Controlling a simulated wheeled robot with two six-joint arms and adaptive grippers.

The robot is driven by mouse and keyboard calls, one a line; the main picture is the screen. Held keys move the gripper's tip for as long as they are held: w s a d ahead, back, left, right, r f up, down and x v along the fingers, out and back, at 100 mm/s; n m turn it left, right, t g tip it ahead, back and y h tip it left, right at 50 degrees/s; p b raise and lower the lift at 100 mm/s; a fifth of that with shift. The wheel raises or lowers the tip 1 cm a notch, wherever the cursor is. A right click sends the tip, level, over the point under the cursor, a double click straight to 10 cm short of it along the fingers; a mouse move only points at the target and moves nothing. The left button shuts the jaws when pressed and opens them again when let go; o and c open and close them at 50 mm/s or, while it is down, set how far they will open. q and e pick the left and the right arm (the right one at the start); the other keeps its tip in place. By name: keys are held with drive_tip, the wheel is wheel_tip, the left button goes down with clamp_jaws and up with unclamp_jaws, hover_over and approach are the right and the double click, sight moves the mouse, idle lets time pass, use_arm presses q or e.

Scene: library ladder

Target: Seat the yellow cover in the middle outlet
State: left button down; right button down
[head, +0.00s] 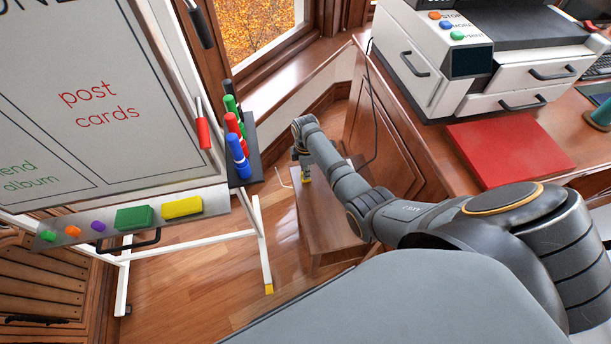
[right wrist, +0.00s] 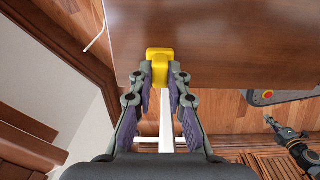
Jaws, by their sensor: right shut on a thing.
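My right gripper (head: 304,166) reaches down beside the low wooden bench, past the whiteboard stand. In the right wrist view my right gripper (right wrist: 160,88) is shut on the yellow cover (right wrist: 160,64), a small block held between the fingertips. The cover overlaps the near edge of the wooden top in that view; whether it touches the wood I cannot tell. In the head view the yellow cover (head: 306,178) shows only as a speck below the gripper. I see no outlet in either view. My left gripper (right wrist: 271,121) seems to show small at the right of the wrist view, its jaws too small to read.
The low wooden bench (head: 335,207) stands on the wood floor. A whiteboard stand with markers (head: 237,155) is at left. A desk with a printer (head: 470,60) and red folder (head: 510,148) is at right. A thin cable (head: 372,105) hangs down beside the desk.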

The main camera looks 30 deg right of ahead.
drive_tip(key=shift+r, duration=0.35)
wheel_tip(320, 180, up, 3)
drive_tip(key=shift+p, duration=0.7)
drive_tip(key=s+a+r+p, duration=0.3)
drive_tip(key=s+r, duration=0.6)
drive_tip(key=s, duration=0.4)
drive_tip(key=shift+s+a+r+p, duration=0.15)
drive_tip(key=shift+s+a+p, duration=0.1)
drive_tip(key=shift+a+p, duration=0.2)
